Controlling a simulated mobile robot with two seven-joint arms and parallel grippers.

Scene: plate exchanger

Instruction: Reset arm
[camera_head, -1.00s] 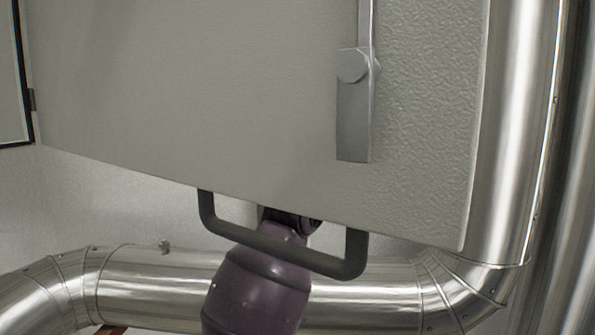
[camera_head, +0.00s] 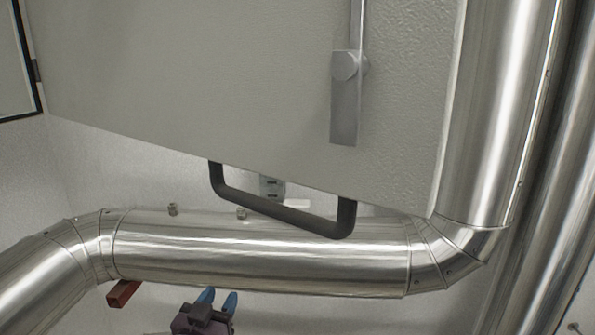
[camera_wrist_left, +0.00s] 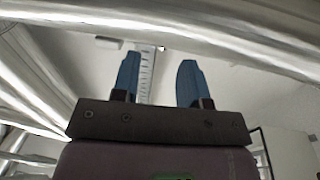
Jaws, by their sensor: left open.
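My left gripper (camera_head: 218,298) is at the bottom of the head view, below the horizontal metal pipe. Its two blue fingers are apart with nothing between them. The left wrist view shows the same blue fingers (camera_wrist_left: 158,80) spread and empty, with a shiny pipe across the top. My right gripper is in neither view.
A light grey cabinet door (camera_head: 240,90) with a metal latch (camera_head: 345,95) and a dark bar handle (camera_head: 280,212) fills the upper head view. Shiny pipes (camera_head: 260,255) run below it and up the right side. A red bracket (camera_head: 123,293) shows under the pipe.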

